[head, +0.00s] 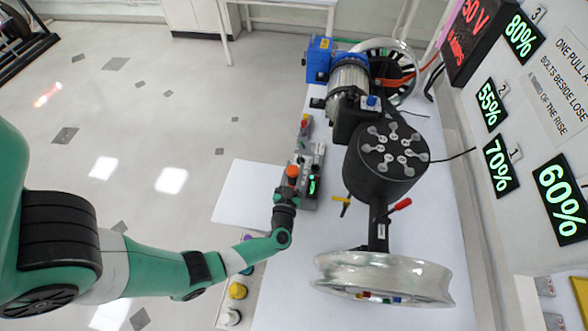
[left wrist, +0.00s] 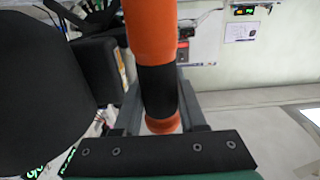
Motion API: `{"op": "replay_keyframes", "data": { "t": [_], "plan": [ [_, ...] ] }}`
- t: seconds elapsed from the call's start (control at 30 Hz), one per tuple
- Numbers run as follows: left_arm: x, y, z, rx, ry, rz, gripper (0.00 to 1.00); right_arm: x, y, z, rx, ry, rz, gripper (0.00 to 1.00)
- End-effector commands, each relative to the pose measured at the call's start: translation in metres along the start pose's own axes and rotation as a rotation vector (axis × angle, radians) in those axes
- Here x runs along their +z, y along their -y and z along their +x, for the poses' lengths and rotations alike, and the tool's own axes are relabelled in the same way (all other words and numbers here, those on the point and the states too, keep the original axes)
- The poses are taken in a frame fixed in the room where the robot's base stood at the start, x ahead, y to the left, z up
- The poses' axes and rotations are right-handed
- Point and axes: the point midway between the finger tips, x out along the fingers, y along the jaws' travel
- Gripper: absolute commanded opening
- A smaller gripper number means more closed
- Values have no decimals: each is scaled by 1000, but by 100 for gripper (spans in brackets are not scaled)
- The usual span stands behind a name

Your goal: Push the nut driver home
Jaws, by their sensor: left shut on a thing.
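My left gripper (head: 287,190) is at the near-left side of a grey control box, by the middle of the white bench. It is shut on an orange-and-black handle, which I take to be the nut driver (head: 292,171). In the left wrist view the nut driver (left wrist: 152,35) stands lengthwise between the fingers of the gripper (left wrist: 158,98), with orange at its top, a black band and an orange collar below. Its working end is hidden, so I cannot tell what it touches. My right gripper is in neither view.
The control box (head: 309,188) has a green display. A black drum (head: 372,170) with several silver fittings stands right of it, below a blue-and-silver motor (head: 347,80). A metal wheel (head: 385,275) lies at the near end. Yellow (head: 345,202) and red (head: 401,205) handles show between.

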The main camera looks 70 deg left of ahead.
Motion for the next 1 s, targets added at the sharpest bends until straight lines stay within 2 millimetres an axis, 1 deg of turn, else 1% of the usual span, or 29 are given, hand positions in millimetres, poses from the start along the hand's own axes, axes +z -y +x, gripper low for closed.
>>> {"op": "replay_keyframes", "data": {
  "t": [1.0],
  "plan": [
    [14, 0, 0, 0, -2, -1, 0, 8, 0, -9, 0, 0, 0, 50]
  ]
}}
